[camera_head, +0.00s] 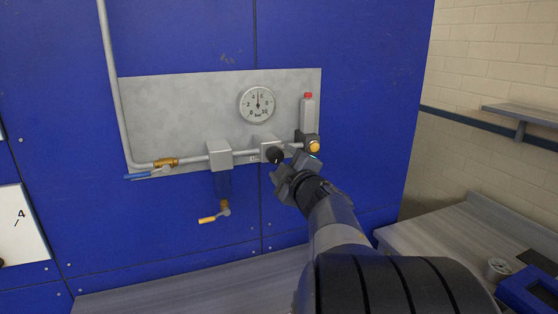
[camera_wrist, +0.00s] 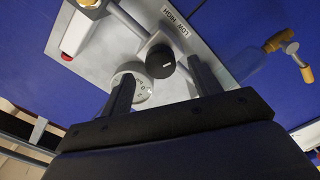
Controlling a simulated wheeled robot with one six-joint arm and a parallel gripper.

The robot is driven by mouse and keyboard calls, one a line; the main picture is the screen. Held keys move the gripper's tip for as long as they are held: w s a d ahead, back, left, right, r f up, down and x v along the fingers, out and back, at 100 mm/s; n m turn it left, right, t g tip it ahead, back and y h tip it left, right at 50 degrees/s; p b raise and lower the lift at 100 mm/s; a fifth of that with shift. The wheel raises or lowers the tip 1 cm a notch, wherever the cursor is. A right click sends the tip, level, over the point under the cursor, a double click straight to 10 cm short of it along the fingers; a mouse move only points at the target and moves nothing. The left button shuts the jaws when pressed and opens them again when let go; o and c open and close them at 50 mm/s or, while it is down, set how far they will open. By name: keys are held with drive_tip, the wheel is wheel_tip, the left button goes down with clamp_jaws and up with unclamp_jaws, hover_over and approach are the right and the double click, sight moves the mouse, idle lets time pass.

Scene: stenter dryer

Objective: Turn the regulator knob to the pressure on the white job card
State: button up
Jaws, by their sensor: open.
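The black regulator knob (camera_head: 274,155) sits on a grey block on the pipe; in the wrist view the knob (camera_wrist: 160,62) has a pale mark. My gripper (camera_head: 281,171) is open at the knob. In the wrist view its fingers (camera_wrist: 162,70) stand either side of the knob, with gaps; I cannot tell how deep they reach. The round bar gauge (camera_head: 257,104) is above, its dark needle pointing roughly straight up. It is partly hidden by a finger in the wrist view (camera_wrist: 145,89). A white card (camera_head: 20,222) at the far left shows a "4", cut by the frame edge.
A blue-handled brass valve (camera_head: 165,162), a filter with a blue bowl (camera_head: 221,187), a yellow-handled drain valve (camera_head: 214,217) and a red-topped grey cylinder (camera_head: 307,112) surround the knob. A LOW/HIGH label (camera_wrist: 178,22) lies beside it. A grey bench (camera_head: 440,235) is at right.

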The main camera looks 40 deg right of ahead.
sight(278, 158)
drive_tip(key=v, duration=0.7)
drive_tip(key=shift+w, duration=0.1)
drive_tip(key=x, duration=1)
drive_tip(key=shift+w+d, duration=0.1)
drive_tip(key=shift+w, duration=0.25)
drive_tip(key=shift+s, duration=0.1)
